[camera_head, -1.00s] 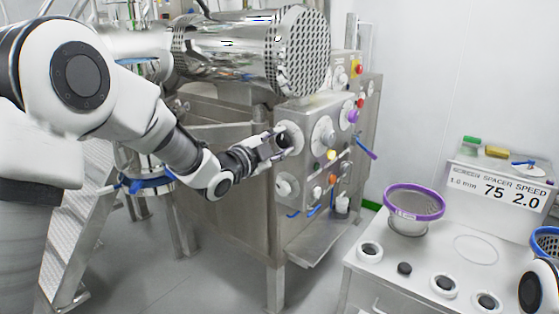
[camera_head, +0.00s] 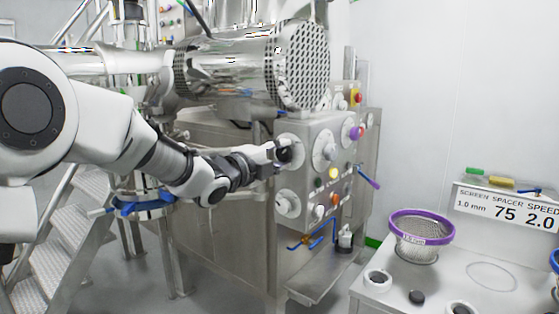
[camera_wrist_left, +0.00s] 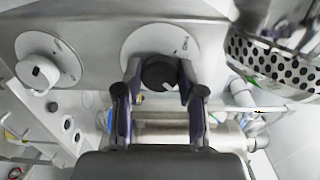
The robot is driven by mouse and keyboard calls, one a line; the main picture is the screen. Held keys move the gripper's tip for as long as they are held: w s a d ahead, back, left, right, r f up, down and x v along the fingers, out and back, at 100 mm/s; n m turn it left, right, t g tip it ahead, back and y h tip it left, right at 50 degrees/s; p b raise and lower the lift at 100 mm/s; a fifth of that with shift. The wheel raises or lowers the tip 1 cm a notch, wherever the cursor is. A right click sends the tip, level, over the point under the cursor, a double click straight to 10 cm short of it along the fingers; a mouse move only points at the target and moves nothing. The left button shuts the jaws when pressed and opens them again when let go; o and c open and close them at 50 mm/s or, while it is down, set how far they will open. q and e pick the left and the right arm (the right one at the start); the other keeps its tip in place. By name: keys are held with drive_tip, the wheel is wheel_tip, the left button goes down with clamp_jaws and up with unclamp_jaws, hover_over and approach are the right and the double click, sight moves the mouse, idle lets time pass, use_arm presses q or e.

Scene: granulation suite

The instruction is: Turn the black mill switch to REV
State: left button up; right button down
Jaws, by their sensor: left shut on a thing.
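The black mill switch (camera_head: 285,154) is a round black knob on a pale dial on the steel control panel (camera_head: 305,190). My left gripper (camera_head: 281,152) reaches it from the left and is shut on it. In the left wrist view the knob (camera_wrist_left: 160,73) sits between the two fingertips of the left gripper (camera_wrist_left: 160,70), with a short white mark pointing to the lower right. The dial plate (camera_wrist_left: 158,40) shows around it; its lettering is too small to read. The fingers partly hide the knob in the head view. My right gripper is out of view.
Other knobs crowd the panel: a white one (camera_head: 288,204) below, a larger grey dial (camera_head: 325,150) and a purple knob (camera_head: 356,132) to the right. A perforated steel drum (camera_head: 300,65) hangs above. A purple-rimmed sieve (camera_head: 422,230) stands on the bench at right.

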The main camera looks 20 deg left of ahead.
use_arm(q)
drive_tip(key=o, duration=1.1)
drive_tip(key=shift+d, duration=0.1)
drive_tip(key=shift+o, duration=0.2)
drive_tip(key=v, duration=0.7)
drive_tip(key=shift+s, duration=0.2)
